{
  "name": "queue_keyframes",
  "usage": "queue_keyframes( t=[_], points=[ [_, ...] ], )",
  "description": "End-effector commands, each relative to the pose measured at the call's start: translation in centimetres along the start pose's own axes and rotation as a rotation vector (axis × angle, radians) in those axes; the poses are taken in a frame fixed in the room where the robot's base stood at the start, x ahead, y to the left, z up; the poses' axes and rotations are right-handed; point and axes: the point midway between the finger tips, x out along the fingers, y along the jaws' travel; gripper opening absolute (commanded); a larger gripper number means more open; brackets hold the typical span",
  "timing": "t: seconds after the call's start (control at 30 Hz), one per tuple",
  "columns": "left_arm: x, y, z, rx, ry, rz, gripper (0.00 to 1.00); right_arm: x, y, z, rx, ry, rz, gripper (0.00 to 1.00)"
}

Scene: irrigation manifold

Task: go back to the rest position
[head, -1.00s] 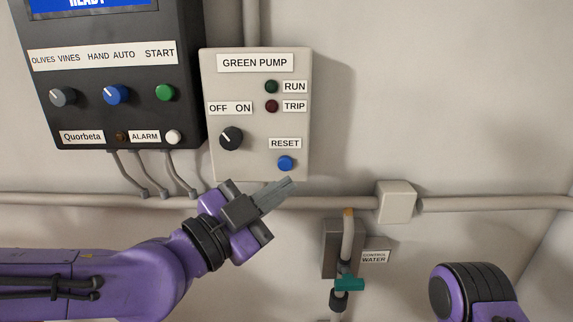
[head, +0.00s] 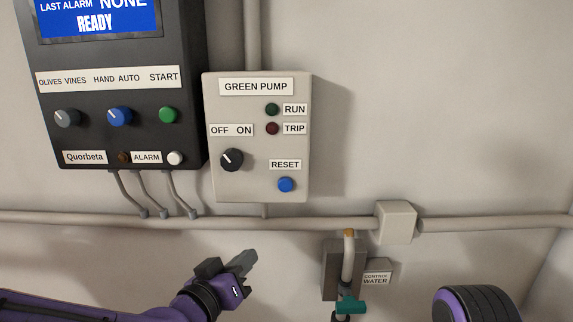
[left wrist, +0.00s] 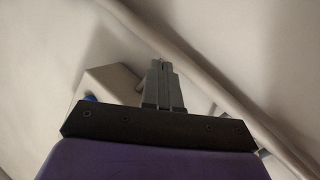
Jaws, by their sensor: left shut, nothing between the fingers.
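My left gripper (head: 246,260) is shut and empty. It is below the green pump box and the wall pipe, apart from both in the head view. Its shut fingers also show in the left wrist view (left wrist: 161,68). The purple and black rounded part at the lower right of the head view is mine. My right gripper does not show.
The green pump box (head: 221,108) has a dark knob (head: 231,160) and a blue reset button (head: 286,185). A black control panel (head: 188,60) hangs to its left. A pipe (head: 480,223) crosses the wall. A teal-handled valve (head: 350,306) stands right of my left gripper.

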Motion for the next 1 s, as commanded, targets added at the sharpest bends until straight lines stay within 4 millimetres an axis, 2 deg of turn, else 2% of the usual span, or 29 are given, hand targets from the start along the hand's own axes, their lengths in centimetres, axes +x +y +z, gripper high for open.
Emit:
queue_keyframes(
  t=[0.03, 0.13, 0.2, 0.27, 0.3, 0.37, 0.4, 0.47, 0.5, 0.6, 0.7, 0.8, 1.0],
  points=[
    [0.1, -3.2, 3.7, -0.097, -0.066, -0.092, 0.00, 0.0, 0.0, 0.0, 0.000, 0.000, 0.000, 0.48],
    [-1.3, -9.3, 10.6, -0.267, -0.162, -0.288, 0.00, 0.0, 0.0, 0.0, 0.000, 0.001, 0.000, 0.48],
    [-3.3, -13.3, 15.2, -0.353, -0.218, -0.431, 0.00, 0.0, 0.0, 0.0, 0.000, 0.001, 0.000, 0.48],
    [-5.7, -16.5, 19.1, -0.402, -0.263, -0.554, 0.00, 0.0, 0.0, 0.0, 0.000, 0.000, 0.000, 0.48],
    [-7.6, -18.5, 21.6, -0.424, -0.293, -0.634, 0.00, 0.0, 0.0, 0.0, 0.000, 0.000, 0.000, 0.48],
    [-10.9, -21.2, 25.0, -0.436, -0.337, -0.753, 0.00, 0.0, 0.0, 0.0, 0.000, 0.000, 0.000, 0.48],
    [-13.4, -22.8, 27.2, -0.429, -0.371, -0.829, 0.00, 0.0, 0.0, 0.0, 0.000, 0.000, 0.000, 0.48],
    [-17.4, -24.9, 30.1, -0.397, -0.432, -0.930, 0.00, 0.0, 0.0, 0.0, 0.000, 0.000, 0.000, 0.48],
    [-20.0, -26.0, 31.7, -0.361, -0.481, -0.985, 0.00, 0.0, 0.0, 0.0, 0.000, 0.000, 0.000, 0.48],
    [-25.8, -27.5, 35.0, -0.268, -0.613, -1.071, 0.00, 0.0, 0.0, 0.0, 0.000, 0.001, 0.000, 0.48],
    [-29.4, -27.6, 37.2, -0.218, -0.713, -1.101, 0.00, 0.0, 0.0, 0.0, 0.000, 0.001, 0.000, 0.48],
    [-30.8, -27.2, 38.3, -0.214, -0.756, -1.109, 0.00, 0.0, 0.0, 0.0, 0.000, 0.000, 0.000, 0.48],
    [-30.9, -27.1, 38.4, -0.216, -0.760, -1.109, 0.00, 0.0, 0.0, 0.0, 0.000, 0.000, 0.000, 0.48]
  ],
)
